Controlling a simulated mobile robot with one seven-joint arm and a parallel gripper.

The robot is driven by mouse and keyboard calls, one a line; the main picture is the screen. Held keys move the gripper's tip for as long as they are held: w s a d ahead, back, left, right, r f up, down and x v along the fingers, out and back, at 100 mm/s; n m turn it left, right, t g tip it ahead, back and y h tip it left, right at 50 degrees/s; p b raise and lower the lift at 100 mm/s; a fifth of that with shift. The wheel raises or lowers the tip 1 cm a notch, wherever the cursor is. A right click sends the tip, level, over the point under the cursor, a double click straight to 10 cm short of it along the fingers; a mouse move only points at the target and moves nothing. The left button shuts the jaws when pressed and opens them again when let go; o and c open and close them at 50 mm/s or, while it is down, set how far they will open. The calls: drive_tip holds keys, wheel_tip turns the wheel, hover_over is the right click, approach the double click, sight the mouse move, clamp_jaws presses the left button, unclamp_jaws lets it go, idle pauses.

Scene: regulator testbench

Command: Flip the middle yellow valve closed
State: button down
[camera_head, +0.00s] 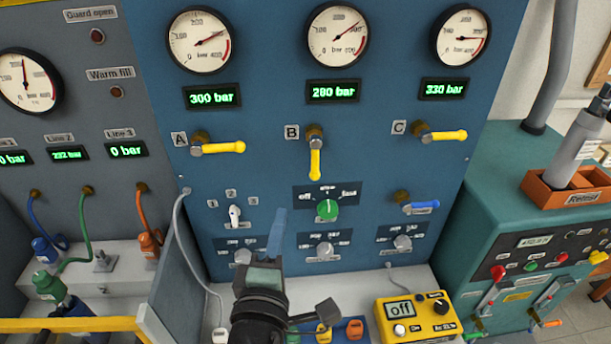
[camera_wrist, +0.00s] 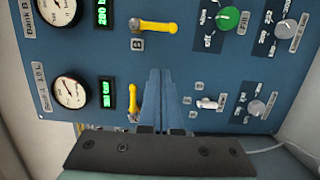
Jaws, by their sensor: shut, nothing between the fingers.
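The middle yellow valve B (camera_head: 315,165) is on the blue panel, its handle hanging straight down in the head view. In the wrist view, turned sideways, it (camera_wrist: 160,27) is at the top. Yellow valves A (camera_head: 225,147) and C (camera_head: 447,136) have handles pointing right. My gripper (camera_head: 281,213) is shut and empty, with blue fingers pointing up, below and left of valve B in the head view. In the wrist view the fingertips (camera_wrist: 161,72) are together, lower than valve B and beside valve A (camera_wrist: 133,102). They look apart from both handles.
Below valve B is a green knob (camera_head: 327,209); a blue lever (camera_head: 421,206) is to its right. Gauges and green displays, B reading 280 bar (camera_head: 334,91), are above. A yellow box (camera_head: 418,318) stands on the bench. A grey side plate (camera_head: 187,268) stands left of my arm.

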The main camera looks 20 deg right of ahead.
sight(315, 161)
drive_tip(key=w+d+p, duration=0.4)
drive_tip(key=w+d, duration=0.4)
drive_tip(key=w, duration=0.1)
